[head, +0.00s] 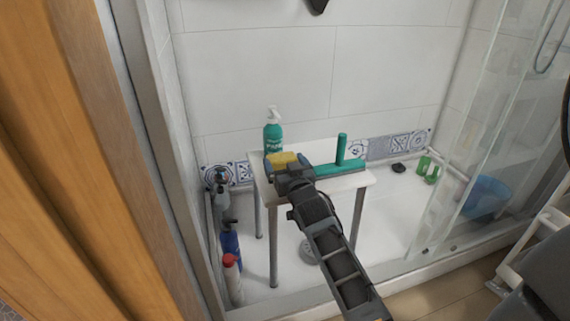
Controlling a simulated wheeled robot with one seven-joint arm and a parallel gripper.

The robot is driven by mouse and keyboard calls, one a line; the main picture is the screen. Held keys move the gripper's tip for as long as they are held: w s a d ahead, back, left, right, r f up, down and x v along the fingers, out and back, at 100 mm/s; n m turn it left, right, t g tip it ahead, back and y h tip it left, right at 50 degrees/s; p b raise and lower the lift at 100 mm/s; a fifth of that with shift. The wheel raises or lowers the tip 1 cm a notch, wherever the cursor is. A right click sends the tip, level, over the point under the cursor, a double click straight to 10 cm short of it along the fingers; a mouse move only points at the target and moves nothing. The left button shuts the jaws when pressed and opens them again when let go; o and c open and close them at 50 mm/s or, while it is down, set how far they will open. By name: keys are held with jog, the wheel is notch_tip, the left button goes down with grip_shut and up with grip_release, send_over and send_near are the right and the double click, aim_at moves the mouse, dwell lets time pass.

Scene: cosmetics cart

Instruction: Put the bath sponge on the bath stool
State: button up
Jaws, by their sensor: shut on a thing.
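The bath sponge (285,158), yellow on top with some blue below, is in my gripper (284,168) in the head view. My gripper is shut on it, over the left half of the white bath stool (343,182) with grey legs. My gripper hides the near side of the sponge. I cannot tell whether the sponge touches the stool top.
A green pump bottle (273,138) stands behind the sponge. Several bottles, including a red-capped one (232,279), stand at left. A glass panel (470,150) and blue bucket (487,198) are at right.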

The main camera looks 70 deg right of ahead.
jog(key=shift+f+b, duration=0.6)
jog(key=o, duration=0.8)
jog(key=shift+s+a, duration=0.1)
jog(key=shift+p+v, duration=1.15)
jog(key=shift+v, duration=2.65)
